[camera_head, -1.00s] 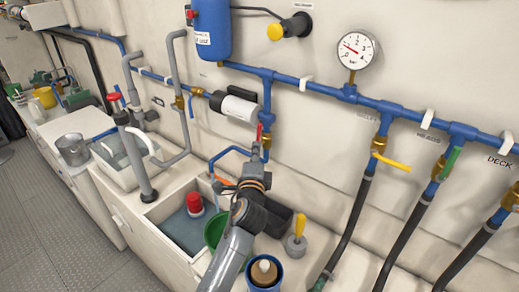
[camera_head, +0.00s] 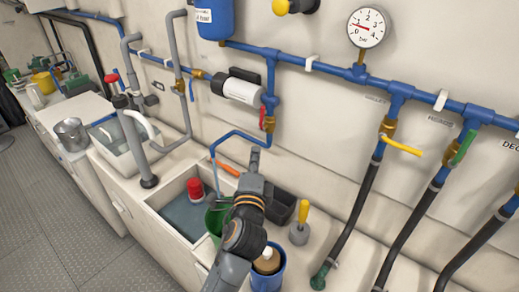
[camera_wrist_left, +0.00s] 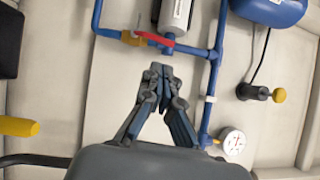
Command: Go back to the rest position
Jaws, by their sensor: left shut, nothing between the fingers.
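My left gripper (camera_head: 254,160) is shut and empty, in front of the wall below the red-handled valve. In the left wrist view its fingertips (camera_wrist_left: 160,72) meet in the middle, apart from the red valve handle (camera_wrist_left: 155,39) in the picture. My left arm reaches in from the bottom over the counter. My right gripper does not show.
A sink (camera_head: 166,200) with a red-topped item and a green bucket (camera_head: 214,218) lies beside my arm. A blue container (camera_head: 267,279), a yellow-handled tool (camera_head: 301,226) and a dark bin (camera_head: 282,206) stand close by. Black hoses (camera_head: 350,225) hang at the right. Floor (camera_head: 50,210) is clear at the left.

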